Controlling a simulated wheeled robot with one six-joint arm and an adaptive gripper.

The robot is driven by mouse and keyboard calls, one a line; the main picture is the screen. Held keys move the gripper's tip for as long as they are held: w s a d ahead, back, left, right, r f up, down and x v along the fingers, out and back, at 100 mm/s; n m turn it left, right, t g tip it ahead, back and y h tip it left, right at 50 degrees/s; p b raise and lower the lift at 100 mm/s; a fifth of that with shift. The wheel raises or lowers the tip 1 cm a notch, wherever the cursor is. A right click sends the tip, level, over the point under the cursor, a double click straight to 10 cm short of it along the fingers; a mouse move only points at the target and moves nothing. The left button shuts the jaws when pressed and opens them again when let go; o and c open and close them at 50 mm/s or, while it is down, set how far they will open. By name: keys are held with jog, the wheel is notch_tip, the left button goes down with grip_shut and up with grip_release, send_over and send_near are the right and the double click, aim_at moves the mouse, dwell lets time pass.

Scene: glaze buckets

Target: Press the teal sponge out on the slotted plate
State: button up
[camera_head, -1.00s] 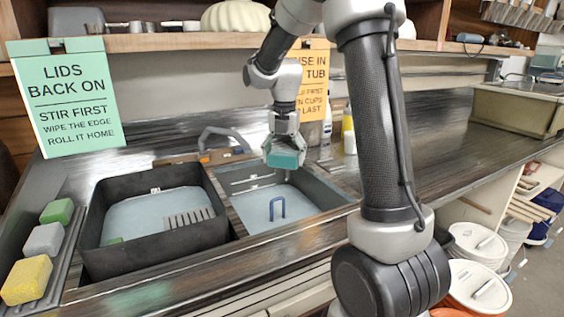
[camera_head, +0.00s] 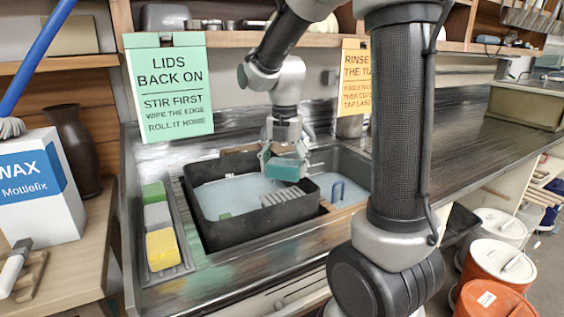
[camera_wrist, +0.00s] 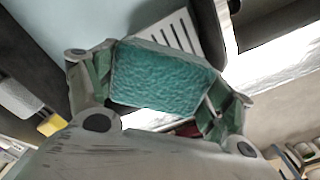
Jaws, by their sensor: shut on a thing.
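My gripper (camera_head: 284,166) is shut on the teal sponge (camera_head: 286,170) and holds it above the right part of the dark tub (camera_head: 215,235). In the wrist view the sponge (camera_wrist: 163,78) sits between the two fingers of my gripper (camera_wrist: 160,85). The pale slotted plate (camera_head: 290,197) is in the tub's right side, below the sponge in the head view. Part of the plate (camera_wrist: 176,32) shows just beyond the sponge in the wrist view, where the sponge hides the rest. I cannot tell the exact gap between sponge and plate.
A tray at left holds green (camera_head: 153,193), grey (camera_head: 157,216) and yellow (camera_head: 162,248) sponges. Bluish water (camera_head: 232,193) fills the tub. A green sign (camera_head: 170,88) and an orange sign (camera_head: 354,80) hang behind.

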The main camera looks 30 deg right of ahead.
aim_at(285, 197)
jog(key=shift+d+f, duration=0.1)
jog(key=shift+f, duration=2.85)
jog(key=shift+f, duration=1.15)
dwell(0.3)
jog(key=shift+r, duration=3.55)
